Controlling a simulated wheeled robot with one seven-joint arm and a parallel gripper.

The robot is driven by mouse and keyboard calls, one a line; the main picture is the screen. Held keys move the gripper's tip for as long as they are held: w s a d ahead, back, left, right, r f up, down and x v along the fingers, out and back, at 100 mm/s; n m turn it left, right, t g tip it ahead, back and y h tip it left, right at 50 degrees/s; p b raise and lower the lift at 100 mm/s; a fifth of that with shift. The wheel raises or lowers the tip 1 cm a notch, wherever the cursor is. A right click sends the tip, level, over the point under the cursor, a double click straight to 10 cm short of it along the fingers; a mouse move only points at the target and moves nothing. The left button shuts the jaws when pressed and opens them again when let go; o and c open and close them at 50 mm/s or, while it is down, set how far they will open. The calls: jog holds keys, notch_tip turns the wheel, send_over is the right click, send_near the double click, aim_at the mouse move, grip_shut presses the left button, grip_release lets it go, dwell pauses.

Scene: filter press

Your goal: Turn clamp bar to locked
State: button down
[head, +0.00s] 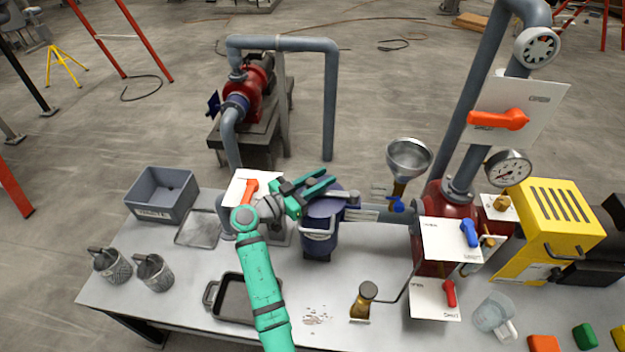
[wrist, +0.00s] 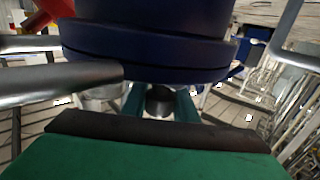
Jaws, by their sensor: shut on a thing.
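The dark blue filter vessel (head: 322,232) stands mid-bench, with a metal handle on its front. The clamp bar (head: 345,195) is a grey bar at its lid, partly hidden by my gripper. My gripper (head: 325,184), with green fingers, is at the top of the vessel. In the wrist view, my gripper's fingertips (wrist: 160,104) are on both sides of a small dark rounded piece, apparently part of the clamp bar. The blue vessel (wrist: 150,35) fills the top of that view. I cannot read any locked mark.
A white plate with an orange lever (head: 250,187) is close to my wrist on the left. A funnel (head: 409,158) and blue valve (head: 397,204) stand to the right. A black tray (head: 232,297) and a brass-coloured cup (head: 362,302) lie in front. Pipes rise behind.

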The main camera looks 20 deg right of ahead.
aim_at(306, 187)
jog(key=shift+d+f, duration=0.1)
jog(key=shift+f, duration=0.05)
jog(key=c, duration=1.4)
grip_release()
jog(key=shift+c, duration=0.2)
jog(key=shift+w, duration=0.1)
jog(key=v, duration=1)
jog(key=shift+a, duration=0.4)
